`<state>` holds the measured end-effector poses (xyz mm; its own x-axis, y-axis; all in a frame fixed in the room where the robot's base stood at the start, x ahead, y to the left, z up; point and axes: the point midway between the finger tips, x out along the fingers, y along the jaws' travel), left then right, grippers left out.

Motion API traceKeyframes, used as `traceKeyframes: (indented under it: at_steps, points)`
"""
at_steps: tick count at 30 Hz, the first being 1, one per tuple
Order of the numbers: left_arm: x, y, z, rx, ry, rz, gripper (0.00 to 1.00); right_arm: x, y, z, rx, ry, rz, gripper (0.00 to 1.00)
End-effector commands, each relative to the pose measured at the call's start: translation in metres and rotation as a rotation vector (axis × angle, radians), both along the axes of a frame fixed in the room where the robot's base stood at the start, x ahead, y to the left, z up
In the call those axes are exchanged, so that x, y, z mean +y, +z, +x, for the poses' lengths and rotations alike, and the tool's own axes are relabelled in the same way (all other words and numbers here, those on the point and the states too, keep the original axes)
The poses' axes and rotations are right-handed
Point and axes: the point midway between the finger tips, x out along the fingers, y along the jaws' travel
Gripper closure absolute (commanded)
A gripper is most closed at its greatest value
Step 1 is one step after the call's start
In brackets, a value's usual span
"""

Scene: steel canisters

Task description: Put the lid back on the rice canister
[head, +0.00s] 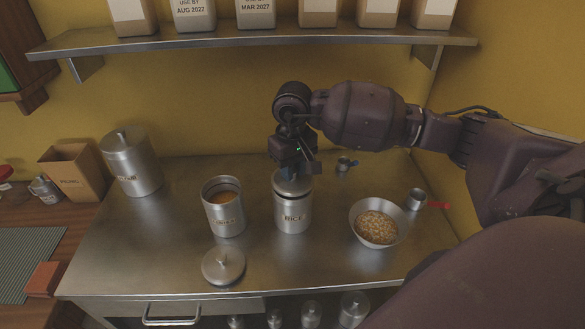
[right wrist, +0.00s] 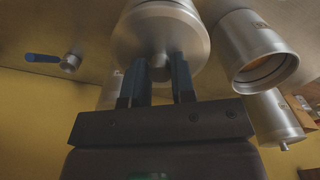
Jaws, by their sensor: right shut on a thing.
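The steel rice canister (head: 293,218), with RICE on its front, stands upright on the steel worktop. Its round steel lid (head: 293,187) is at the canister's mouth, roughly level and over it. I cannot tell whether the lid rests fully on the rim. My right gripper (head: 292,168) is above the lid, pointing down. In the right wrist view, its two blue fingers (right wrist: 160,80) are shut on the knob of the lid (right wrist: 150,35). The lid hides the canister's mouth. My left gripper is not in view.
An open canister (head: 223,216) with orange contents stands left of the rice canister, a loose lid (head: 223,265) in front. A larger lidded canister (head: 131,163) is farther left. A bowl (head: 376,222) and a red-handled cup (head: 416,199) are right. A shelf (head: 260,45) hangs above.

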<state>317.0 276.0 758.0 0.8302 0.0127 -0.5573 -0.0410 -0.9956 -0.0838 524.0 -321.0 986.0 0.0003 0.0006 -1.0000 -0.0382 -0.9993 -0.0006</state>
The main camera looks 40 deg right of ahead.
Motion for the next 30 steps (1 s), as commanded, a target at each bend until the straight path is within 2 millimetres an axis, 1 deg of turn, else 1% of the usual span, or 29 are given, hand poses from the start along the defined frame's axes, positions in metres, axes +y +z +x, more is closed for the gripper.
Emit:
traceKeyframes:
  at_steps: [9,30]
  points:
    - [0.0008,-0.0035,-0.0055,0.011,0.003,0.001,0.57,-0.0001,0.0004,0.0001,-0.001,0.0,0.0,1.0]
    - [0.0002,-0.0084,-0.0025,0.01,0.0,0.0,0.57,-0.0001,-0.0004,0.0002,0.001,-0.001,0.0,1.0]
